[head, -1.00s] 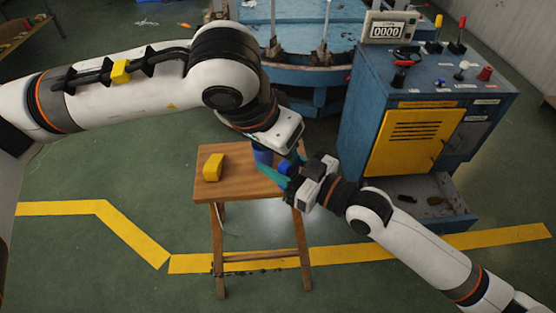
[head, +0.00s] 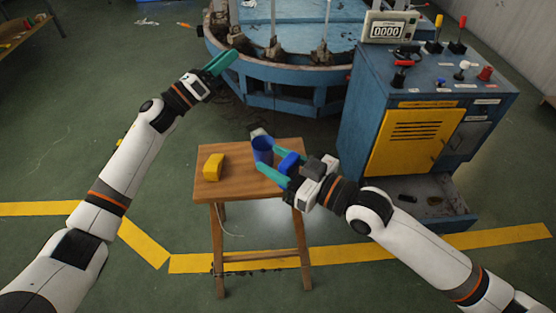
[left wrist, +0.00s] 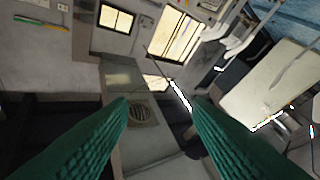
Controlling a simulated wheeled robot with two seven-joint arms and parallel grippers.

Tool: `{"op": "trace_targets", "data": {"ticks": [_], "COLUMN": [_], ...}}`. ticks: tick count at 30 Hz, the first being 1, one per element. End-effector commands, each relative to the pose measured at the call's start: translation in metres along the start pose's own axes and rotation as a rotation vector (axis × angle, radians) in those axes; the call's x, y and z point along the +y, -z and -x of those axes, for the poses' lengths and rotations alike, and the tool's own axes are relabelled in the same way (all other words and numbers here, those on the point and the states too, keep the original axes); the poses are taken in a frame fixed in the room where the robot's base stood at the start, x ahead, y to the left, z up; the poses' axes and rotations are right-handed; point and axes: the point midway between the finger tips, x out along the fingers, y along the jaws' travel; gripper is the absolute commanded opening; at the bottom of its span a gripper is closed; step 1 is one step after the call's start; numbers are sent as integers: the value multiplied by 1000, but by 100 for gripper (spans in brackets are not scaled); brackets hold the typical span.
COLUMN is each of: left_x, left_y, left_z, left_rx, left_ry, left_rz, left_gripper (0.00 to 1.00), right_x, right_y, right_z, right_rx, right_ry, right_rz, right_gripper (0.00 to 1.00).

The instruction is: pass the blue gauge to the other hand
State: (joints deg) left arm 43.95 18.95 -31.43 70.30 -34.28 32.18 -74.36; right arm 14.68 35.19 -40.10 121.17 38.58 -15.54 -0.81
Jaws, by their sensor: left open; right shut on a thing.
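The blue gauge (head: 288,163) looks like a small bright blue block between the green fingers of my right gripper (head: 270,162). That gripper is shut on it, over the right side of a small wooden stool (head: 235,188). My left gripper (head: 229,61) is open and empty, raised well away to the upper left of the stool. Its two green fingers show apart in the left wrist view (left wrist: 160,110), with nothing between them. The gauge does not show in the left wrist view.
A yellow block (head: 213,167) lies on the stool's left. A blue control cabinet (head: 400,110) stands at right. A round blue machine (head: 290,85) stands behind the stool.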

Motion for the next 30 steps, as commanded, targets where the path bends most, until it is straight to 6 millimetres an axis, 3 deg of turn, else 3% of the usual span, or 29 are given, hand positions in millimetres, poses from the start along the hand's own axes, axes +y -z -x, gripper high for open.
{"op": "trace_targets", "data": {"ticks": [1,6,11,15,22,30], "left_x": [-24,-95,-147,-179,-204,-192], "left_y": [-6,-31,-68,-110,-194,-301], "left_z": [16,71,131,186,278,379], "left_rx": [32,146,251,340,480,636], "left_ry": [72,295,483,637,871,1124], "left_rz": [88,368,608,802,1091,1380], "left_gripper": [45,45,45,45,45,45], "right_x": [0,0,0,0,0,0], "right_y": [0,0,0,0,0,0], "right_z": [0,0,0,0,0,0], "right_rx": [-1,-1,-1,-1,-1,-1], "right_ry": [0,0,0,0,0,0], "right_rz": [0,0,0,0,0,0], "right_gripper": [19,19,19,19,19,19]}}
